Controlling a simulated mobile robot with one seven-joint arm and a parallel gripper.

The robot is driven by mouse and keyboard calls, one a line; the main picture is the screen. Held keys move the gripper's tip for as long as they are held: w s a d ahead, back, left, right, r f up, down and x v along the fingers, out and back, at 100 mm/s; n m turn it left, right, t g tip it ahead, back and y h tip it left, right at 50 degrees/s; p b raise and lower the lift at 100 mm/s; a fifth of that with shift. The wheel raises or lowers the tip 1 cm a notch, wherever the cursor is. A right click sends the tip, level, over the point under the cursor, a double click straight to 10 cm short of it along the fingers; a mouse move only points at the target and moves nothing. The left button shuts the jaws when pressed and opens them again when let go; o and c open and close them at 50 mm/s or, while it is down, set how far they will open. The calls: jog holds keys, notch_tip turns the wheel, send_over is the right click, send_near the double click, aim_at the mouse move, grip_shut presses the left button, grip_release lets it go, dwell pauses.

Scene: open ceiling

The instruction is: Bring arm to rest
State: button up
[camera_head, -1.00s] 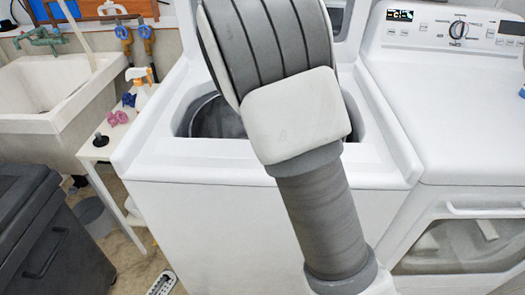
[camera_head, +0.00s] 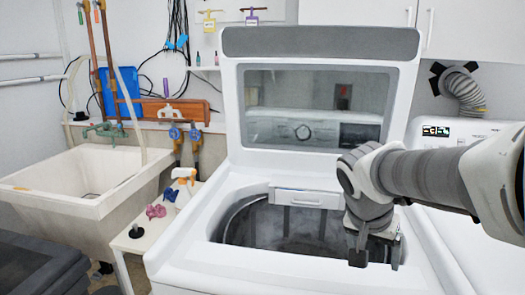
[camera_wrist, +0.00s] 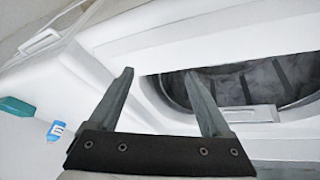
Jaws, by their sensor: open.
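My arm comes in from the right in the head view, and my gripper (camera_head: 375,258) points down over the right side of the washer's open top. In the wrist view my gripper (camera_wrist: 165,98) shows two fingers spread wide apart with nothing between them. The top-load washer (camera_head: 200,225) has its lid (camera_head: 232,110) raised, with a window in it. Its drum (camera_head: 300,228) is open and looks dark inside; part of the drum also shows at the right of the wrist view (camera_wrist: 270,85).
A white dryer (camera_head: 480,245) stands right of the washer. A utility sink (camera_head: 100,185) is at the left. A small table (camera_head: 135,240) holds a spray bottle (camera_head: 183,185) and pink and blue items. A dark bin (camera_head: 35,265) is at lower left. The wrist view shows a blue-labelled bottle (camera_wrist: 57,130).

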jog(key=s+a+r+n+t+y, duration=0.1)
jog(key=s+a+n+y, duration=0.1)
jog(key=s+a+n, duration=0.35)
jog(key=s+a+r+n+t+y, duration=0.1)
jog(key=s+a+n+t+y, duration=0.1)
jog(key=s, duration=0.6)
notch_tip(320, 180, up, 14)
jog(key=p, duration=1.5)
jog(key=shift+d+r+g+p, duration=0.2)
jog(key=shift+d+g+p, duration=0.05)
jog(key=shift+g+p, duration=0.1)
